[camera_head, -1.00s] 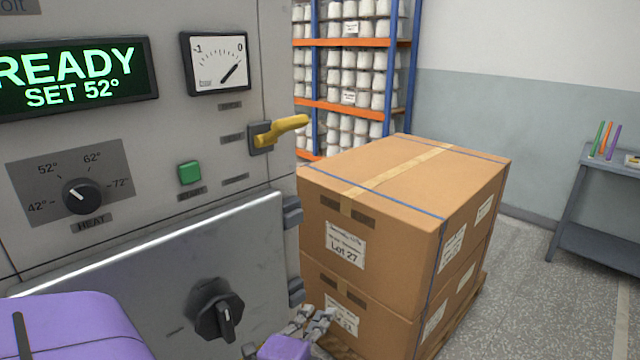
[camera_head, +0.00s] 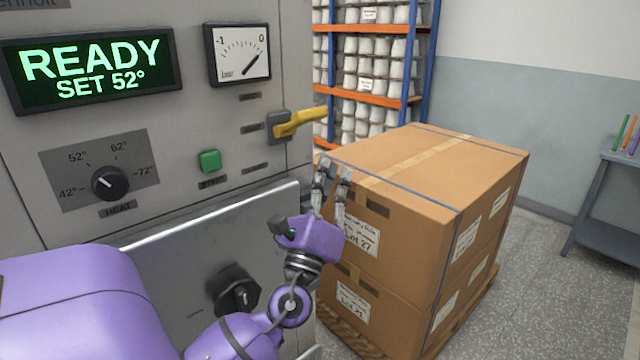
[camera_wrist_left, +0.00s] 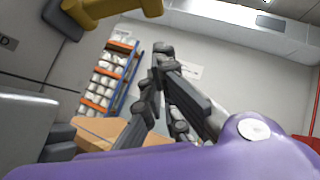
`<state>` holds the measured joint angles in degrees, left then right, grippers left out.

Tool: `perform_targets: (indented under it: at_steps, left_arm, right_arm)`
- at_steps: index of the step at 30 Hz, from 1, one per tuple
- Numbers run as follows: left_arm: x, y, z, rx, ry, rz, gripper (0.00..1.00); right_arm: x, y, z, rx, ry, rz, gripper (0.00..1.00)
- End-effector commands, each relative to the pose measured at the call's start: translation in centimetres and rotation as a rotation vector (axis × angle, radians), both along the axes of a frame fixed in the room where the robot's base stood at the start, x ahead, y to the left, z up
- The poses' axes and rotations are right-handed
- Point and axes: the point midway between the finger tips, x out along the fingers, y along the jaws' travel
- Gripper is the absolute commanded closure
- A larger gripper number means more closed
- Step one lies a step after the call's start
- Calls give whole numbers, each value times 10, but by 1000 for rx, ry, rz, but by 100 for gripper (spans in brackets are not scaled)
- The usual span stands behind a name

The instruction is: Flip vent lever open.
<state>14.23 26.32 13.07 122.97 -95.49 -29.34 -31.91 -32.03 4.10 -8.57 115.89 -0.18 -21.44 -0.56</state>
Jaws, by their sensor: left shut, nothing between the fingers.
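The yellow vent lever (camera_head: 298,122) sticks out to the right from its grey mount on the machine's front panel, tilted slightly upward. It also shows at the top left of the left wrist view (camera_wrist_left: 112,8). My left gripper (camera_head: 335,170) is just below and to the right of the lever, apart from it, with its fingers pointing up. In the left wrist view its fingers (camera_wrist_left: 160,62) are shut and hold nothing. My right gripper is in neither view.
The green button (camera_head: 210,161), heat knob (camera_head: 109,183) and gauge (camera_head: 239,54) are on the panel. A metal door (camera_head: 170,262) with a black knob (camera_head: 236,291) is below. Stacked cardboard boxes (camera_head: 420,180) stand at the right, before a shelf rack (camera_head: 425,60).

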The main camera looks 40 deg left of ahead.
Motion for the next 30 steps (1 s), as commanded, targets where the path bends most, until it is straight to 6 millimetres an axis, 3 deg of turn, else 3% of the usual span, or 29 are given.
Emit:
perform_targets:
  at_steps: [1, 4, 9, 24, 30]
  left_arm:
    - [8, 4, 16, 1, -9, 0, 100]
    - [20, 10, 27, 1, -8, 1, 100]
    - [19, 22, 46, 2, -5, 0, 100]
    - [20, 28, 49, -1, 2, -1, 100]
    - [19, 28, 70, -5, -4, -1, 100]
  right_arm:
    - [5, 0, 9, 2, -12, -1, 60]
    - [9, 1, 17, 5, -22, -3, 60]
    - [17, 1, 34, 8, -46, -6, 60]
    - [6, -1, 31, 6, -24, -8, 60]
    - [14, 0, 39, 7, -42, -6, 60]
